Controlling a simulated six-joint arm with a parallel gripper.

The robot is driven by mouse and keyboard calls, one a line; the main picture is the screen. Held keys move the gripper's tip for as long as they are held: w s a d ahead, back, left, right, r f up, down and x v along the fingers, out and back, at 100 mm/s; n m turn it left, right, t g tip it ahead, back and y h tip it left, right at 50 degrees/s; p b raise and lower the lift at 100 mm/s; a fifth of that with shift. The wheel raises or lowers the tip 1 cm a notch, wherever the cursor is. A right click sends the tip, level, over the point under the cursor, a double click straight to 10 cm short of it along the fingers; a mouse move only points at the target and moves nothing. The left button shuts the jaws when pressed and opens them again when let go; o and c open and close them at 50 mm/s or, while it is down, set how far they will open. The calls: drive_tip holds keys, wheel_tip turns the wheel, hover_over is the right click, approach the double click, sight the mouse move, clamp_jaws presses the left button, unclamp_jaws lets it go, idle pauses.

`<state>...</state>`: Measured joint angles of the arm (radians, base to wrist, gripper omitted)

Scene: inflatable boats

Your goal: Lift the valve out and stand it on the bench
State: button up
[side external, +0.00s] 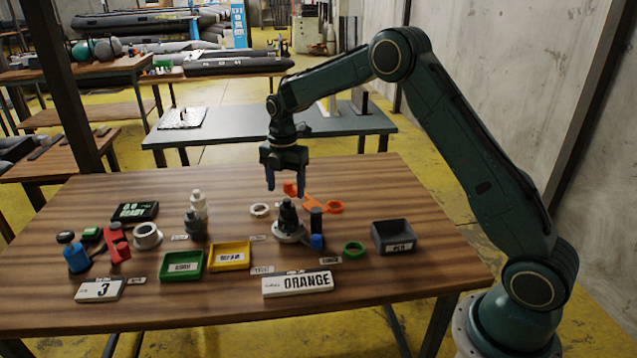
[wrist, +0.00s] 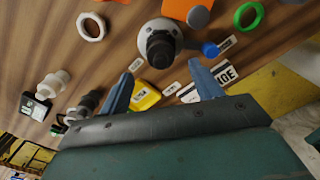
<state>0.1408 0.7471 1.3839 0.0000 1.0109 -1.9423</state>
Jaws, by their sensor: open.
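A dark valve (side external: 288,211) stands upright in a pale grey round seat (side external: 288,237) right of the bench's middle. In the wrist view the valve (wrist: 160,47) is seen from above, with its ribbed dark top inside the pale seat (wrist: 144,37). A blue cap (side external: 317,242) lies beside the seat and appears joined to it. My gripper (side external: 286,185) is open and empty, pointing down above and slightly behind the valve. In the wrist view its fingers (wrist: 160,72) are spread, with the valve beyond the gap. The wooden bench (side external: 390,285) is beneath.
An orange tool (side external: 322,204), white ring (side external: 260,210) and dark cylinder (side external: 316,218) lie close by. A green ring (side external: 354,249) and dark box (side external: 393,237) are right.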

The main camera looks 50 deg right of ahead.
sight(287, 199)
drive_tip(key=shift+f, duration=0.3)
drive_tip(key=shift+s+d+f, duration=0.1)
drive_tip(key=shift+f, duration=2.45)
drive_tip(key=c, duration=1.4)
